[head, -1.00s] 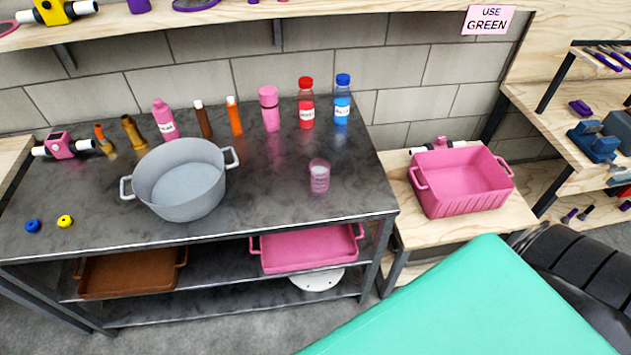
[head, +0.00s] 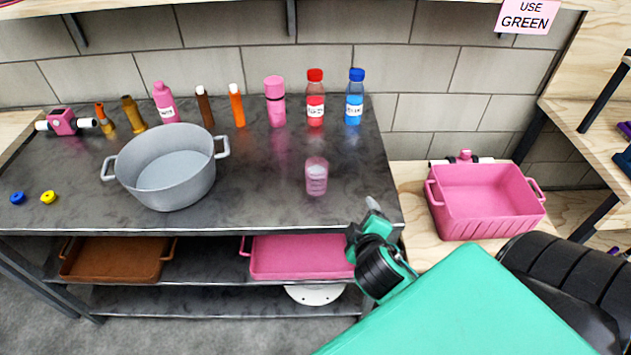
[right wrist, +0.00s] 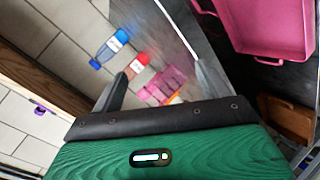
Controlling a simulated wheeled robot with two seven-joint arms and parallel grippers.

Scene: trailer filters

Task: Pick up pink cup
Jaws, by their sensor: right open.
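A small translucent pink cup (head: 316,177) stands upright on the dark worktop (head: 260,200), right of the grey pot. My right gripper (head: 372,205) is at the worktop's front right edge, to the right of the cup and apart from it. In the right wrist view my right gripper (right wrist: 161,70) is open and empty. Pink shapes (right wrist: 160,88) show beyond its fingers there, overlapping, so I cannot tell the cup from the other pink containers. My left gripper is not in view.
A grey pot (head: 167,170) stands left of the cup. A pink tumbler (head: 275,102), a red-capped bottle (head: 315,98) and a blue-capped bottle (head: 355,97) line the back. A pink crate (head: 485,205) is at the right. The worktop around the cup is clear.

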